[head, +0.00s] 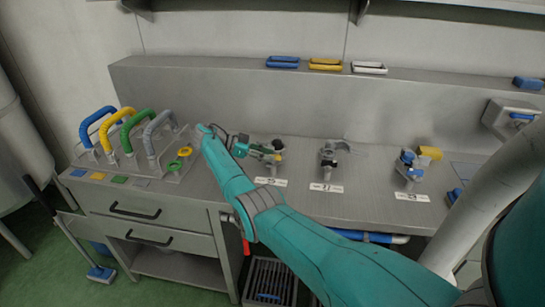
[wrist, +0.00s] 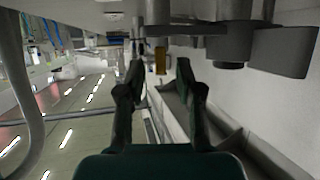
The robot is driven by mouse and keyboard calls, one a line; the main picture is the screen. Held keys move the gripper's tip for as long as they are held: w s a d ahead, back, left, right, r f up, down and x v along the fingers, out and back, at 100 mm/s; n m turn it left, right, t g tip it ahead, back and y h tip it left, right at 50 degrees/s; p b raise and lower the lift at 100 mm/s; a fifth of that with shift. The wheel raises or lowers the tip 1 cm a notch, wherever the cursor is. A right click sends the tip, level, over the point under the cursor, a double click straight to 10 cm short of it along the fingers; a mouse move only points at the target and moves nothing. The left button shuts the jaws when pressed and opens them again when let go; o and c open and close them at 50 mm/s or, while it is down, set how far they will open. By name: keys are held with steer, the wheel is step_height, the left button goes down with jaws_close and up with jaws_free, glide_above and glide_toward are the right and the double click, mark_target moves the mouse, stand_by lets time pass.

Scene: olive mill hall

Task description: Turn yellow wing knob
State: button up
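A yellow wing-shaped piece (head: 430,153) sits on the right-hand valve (head: 408,165) on the bench, beside blue parts; I take it to be the yellow wing knob. My gripper (head: 240,146) is far to its left, close to the left-hand valve (head: 275,152), which it partly hides. In the wrist view my gripper (wrist: 158,72) is open, its dark fingers apart with nothing between them. A small amber-yellow piece (wrist: 160,61) shows beyond the fingertips, lined up with the gap. I cannot tell for certain whether it is the same knob.
A middle valve (head: 330,155) stands between the other two. Blue, yellow, green and grey (head: 158,130) hoses arch over the bench's left end, near yellow rings (head: 180,160). Blue, yellow and white handles lie on the back ledge (head: 220,67). Large grey parts (wrist: 285,50) crowd the wrist view's upper right.

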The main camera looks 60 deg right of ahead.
steer(key=shift+v, duration=2.35)
